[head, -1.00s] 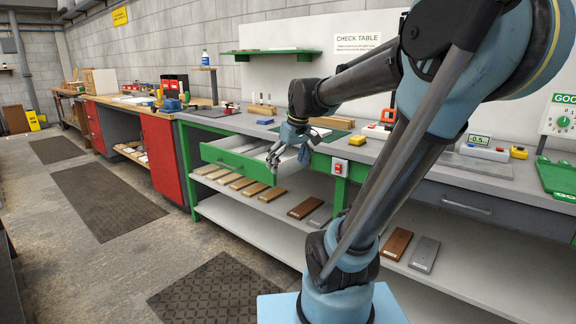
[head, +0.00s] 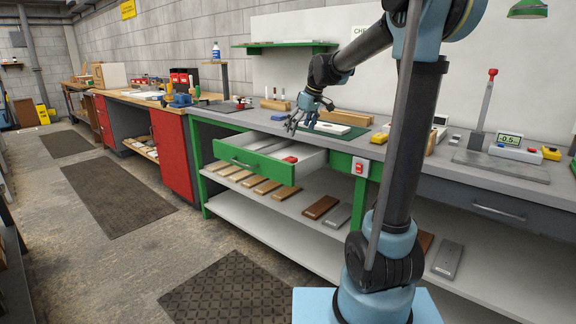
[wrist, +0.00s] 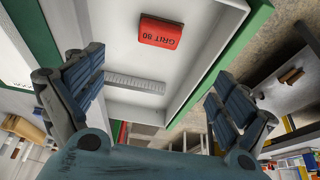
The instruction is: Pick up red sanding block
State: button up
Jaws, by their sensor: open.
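The red sanding block (wrist: 161,32), marked "GRIT 80", lies in the open drawer (wrist: 205,62) in the wrist view. In the head view the red block (head: 291,159) shows small inside the green-fronted drawer (head: 250,163). My gripper (head: 305,125) is above the drawer, apart from the block. In the wrist view my gripper (wrist: 150,92) has its two fingers spread wide with nothing between them. The block sits beyond the fingertips, toward the top of the picture.
A grey ruler-like strip (wrist: 135,85) also lies in the drawer. The bench top (head: 240,117) behind holds a green mat with a white board (head: 333,128) and a yellow item (head: 378,138). A red-buttoned switch box (head: 360,167) is mounted right of the drawer.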

send_over(289, 159)
jog(key=s+d, duration=0.2)
jog(key=f, duration=0.8)
jog(key=shift+w+a+f, duration=0.25)
jog(key=shift+f, duration=0.15)
jog(key=shift+d+x, duration=0.15)
jog(key=shift+x, duration=1.3)
jog(key=shift+d+x, duration=0.15)
jog(key=shift+x, duration=1.3)
jog(key=shift+f, duration=0.1)
jog(key=shift+c, duration=0.5)
jog(key=c, duration=1.2)
